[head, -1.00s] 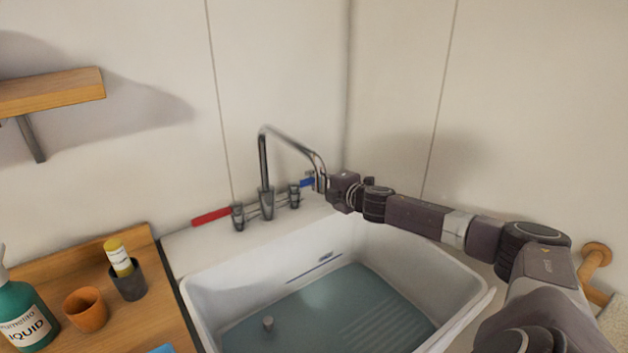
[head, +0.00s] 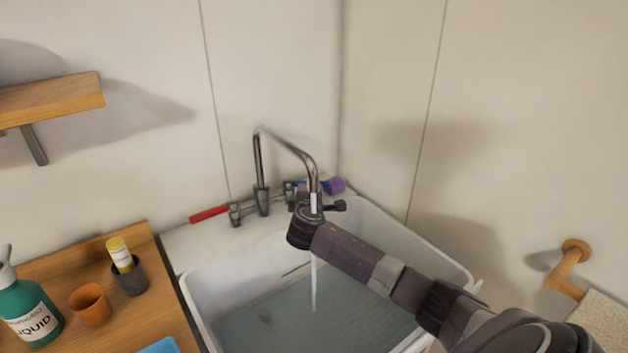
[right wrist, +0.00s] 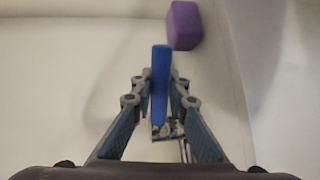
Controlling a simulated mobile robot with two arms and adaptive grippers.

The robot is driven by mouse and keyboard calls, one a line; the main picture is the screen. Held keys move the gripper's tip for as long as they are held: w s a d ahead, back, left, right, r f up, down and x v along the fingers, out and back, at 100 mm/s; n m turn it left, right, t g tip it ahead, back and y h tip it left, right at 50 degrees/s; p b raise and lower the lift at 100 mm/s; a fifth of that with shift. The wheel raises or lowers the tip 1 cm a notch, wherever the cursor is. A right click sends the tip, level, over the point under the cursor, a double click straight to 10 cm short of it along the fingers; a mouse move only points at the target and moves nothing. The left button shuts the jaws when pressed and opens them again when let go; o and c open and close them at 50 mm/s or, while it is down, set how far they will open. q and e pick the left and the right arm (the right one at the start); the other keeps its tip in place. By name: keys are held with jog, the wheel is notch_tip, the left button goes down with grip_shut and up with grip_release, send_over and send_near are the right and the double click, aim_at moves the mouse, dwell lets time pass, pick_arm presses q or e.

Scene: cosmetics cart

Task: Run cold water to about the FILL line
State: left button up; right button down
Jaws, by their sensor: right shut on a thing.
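My right gripper (head: 312,200) is at the blue cold-tap handle (head: 299,183). In the right wrist view its fingers (right wrist: 160,88) are shut on the handle (right wrist: 160,70). The chrome spout (head: 290,146) arches over the white sink (head: 455,268). A thin stream of water (head: 313,288) falls from it, partly hidden by my arm. Water (head: 345,318) covers the sink floor. A short part of the blue line (head: 296,269) shows on the sink's back wall, above the water; my arm hides the rest. The red handle (head: 209,214) is at the left. My left gripper is out of view.
A purple block (head: 335,185) lies on the ledge just behind the blue handle; it also shows in the wrist view (right wrist: 184,25). A wooden counter (head: 75,262) at left holds a green bottle (head: 30,312), an orange cup (head: 90,304) and a dark cup (head: 131,281).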

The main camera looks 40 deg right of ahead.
jog(key=m+g+h, duration=0.1)
jog(key=s+a+m+g+h, duration=0.1)
jog(key=shift+a+m+g+b, duration=0.2)
jog(key=shift+m+g+b, duration=0.1)
jog(key=shift+g+b, duration=0.1)
jog(key=shift+s+a+m+g+h+b, duration=0.25)
jog(key=shift+a+m+g+h+b, duration=0.25)
jog(key=shift+m+g, duration=0.35)
jog(key=shift+s+a+m+g+h+b, duration=0.15)
jog(key=shift+s+m+g+h+b, duration=0.1)
jog(key=shift+m+g+h, duration=0.55)
jog(key=shift+g, duration=0.25)
jog(key=c, duration=1.8)
grip_release()
jog(key=shift+d, duration=0.1)
jog(key=shift+c, duration=0.2)
